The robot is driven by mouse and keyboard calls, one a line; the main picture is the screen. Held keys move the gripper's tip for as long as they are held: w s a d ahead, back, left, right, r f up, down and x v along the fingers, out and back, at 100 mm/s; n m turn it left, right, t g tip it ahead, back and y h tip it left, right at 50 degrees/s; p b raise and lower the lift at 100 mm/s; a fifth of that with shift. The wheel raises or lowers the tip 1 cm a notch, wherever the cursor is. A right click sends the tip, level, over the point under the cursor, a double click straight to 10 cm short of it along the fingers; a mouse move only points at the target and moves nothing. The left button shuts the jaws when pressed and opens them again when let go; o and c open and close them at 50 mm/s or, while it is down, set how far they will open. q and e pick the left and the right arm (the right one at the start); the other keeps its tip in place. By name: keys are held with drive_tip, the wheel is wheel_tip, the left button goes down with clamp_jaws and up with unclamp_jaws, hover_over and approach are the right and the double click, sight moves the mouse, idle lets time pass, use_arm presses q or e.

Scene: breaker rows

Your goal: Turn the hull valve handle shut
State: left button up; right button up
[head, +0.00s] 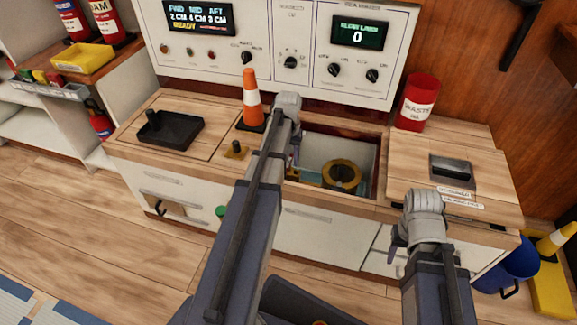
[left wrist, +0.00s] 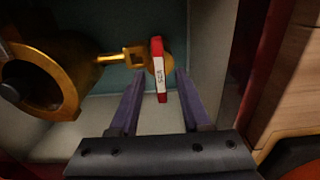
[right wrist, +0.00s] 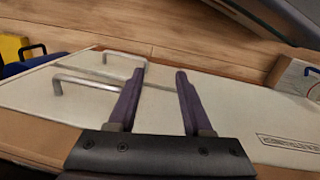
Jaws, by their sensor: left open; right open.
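The red valve handle (left wrist: 158,85), a flat bar with a white label, sits on a brass valve fitting (left wrist: 134,56) in the left wrist view. My left gripper (left wrist: 158,76) is open, with one finger on each side of the handle and a gap visible on both sides. In the head view my left gripper (head: 293,170) reaches down into the open bay in the counter and hides the handle there. A round brass housing (left wrist: 45,80) stands beside the valve; it also shows in the head view (head: 342,176). My right gripper (right wrist: 160,76) is open and empty above the cabinet front.
An orange cone (head: 251,98) stands left of the bay, with a black tray (head: 170,129) further left. A red waste can (head: 417,102) stands to the right. The bay's walls (head: 317,150) closely surround my left gripper. Drawer handles (right wrist: 85,83) lie near my right gripper.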

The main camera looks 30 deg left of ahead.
use_arm(q)
drive_tip(key=shift+f, duration=0.4)
clamp_jaws()
idle(0.4)
